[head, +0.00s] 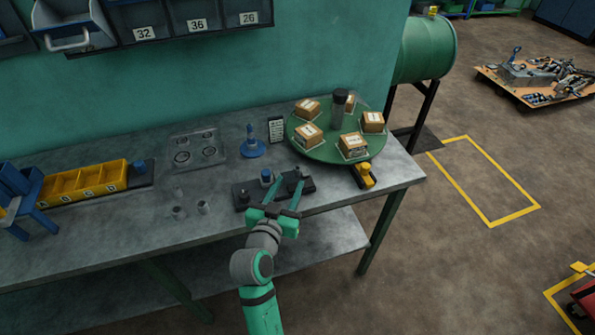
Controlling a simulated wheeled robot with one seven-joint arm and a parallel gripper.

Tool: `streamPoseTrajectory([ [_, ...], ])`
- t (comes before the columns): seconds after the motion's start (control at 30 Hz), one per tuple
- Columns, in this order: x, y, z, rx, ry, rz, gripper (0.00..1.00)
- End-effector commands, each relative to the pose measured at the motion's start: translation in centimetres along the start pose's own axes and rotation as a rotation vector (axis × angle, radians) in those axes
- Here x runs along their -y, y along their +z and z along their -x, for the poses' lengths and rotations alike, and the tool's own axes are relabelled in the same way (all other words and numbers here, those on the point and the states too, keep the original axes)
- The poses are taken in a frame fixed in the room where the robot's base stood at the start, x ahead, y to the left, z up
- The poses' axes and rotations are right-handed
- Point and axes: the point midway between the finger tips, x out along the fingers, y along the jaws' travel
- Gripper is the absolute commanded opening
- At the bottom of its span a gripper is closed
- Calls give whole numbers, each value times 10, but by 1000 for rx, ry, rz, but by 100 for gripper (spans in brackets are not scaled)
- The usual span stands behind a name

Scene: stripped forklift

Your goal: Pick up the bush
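Small grey hollow cylinders that look like bushes stand on the bench: one (178,213) nearest the front, one (203,207) to its right, and a smaller piece (178,192) behind. I cannot tell which is the bush meant. My gripper (291,181) is to their right, over a dark fixture block (248,190) near the bench's front edge. Its two fingers point away from the camera and look spread apart, with nothing clearly held. The block carries a blue-topped grey part (266,177) and other upright pieces. My fingers partly hide the block's right side.
A green turntable (322,153) bears several boxes and a dark cylinder. A blue stand (252,147), a grey plate (195,148) and a yellow bin row (85,183) are on the bench (120,228). A yellow part (365,175) is near the right edge.

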Motion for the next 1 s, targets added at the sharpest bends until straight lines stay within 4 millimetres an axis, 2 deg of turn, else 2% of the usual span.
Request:
streamPoseTrajectory([
  [0.17, -1, 0, -10, 0, 0, 0, 39],
  [0.5, -3, -4, -53, 0, 0, 0, 39],
  [0.83, -2, -3, -59, 1, -1, 0, 39],
  [1.0, -2, -3, -58, 1, -1, 0, 0],
])
